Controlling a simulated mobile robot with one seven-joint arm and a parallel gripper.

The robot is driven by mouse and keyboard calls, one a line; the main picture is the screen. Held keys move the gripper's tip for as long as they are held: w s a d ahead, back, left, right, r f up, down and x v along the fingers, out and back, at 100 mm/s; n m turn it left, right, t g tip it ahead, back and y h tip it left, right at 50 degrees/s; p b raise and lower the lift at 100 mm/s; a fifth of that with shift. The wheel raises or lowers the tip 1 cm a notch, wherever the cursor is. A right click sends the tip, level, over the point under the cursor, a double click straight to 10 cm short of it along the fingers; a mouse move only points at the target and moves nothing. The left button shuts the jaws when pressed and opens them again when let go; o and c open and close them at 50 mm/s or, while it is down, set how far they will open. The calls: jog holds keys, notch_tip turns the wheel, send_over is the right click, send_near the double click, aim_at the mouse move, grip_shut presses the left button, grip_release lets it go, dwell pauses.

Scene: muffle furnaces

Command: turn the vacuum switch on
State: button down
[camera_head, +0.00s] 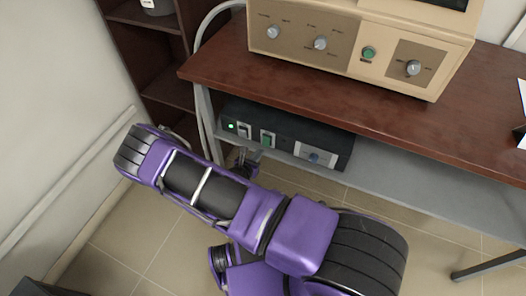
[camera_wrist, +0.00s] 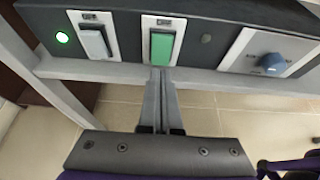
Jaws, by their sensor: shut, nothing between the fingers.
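A black control box (camera_head: 300,133) sits on the grey shelf under the table. Its front has a lit green lamp (camera_wrist: 62,38), a grey rocker switch (camera_wrist: 95,41) and a green rocker switch (camera_wrist: 161,47). Farther right is a blue knob (camera_wrist: 271,65) on a white plate. The switch labels are too small to read, so I cannot tell which is the vacuum switch. My gripper (camera_wrist: 160,73) is shut and empty. Its fingertips are just below the green switch in the wrist view; whether they touch it is unclear. In the head view my arm partly hides the gripper (camera_head: 247,158).
A beige furnace (camera_head: 340,62) with several knobs and a green button stands on the brown table (camera_head: 225,62). The grey shelf edge (camera_head: 400,195) runs below the box. A table leg (camera_head: 203,115) and dark shelving (camera_head: 150,45) are at left. Tiled floor lies below.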

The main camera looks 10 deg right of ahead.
jog(key=p+v, duration=0.1)
jog(key=v, duration=0.9)
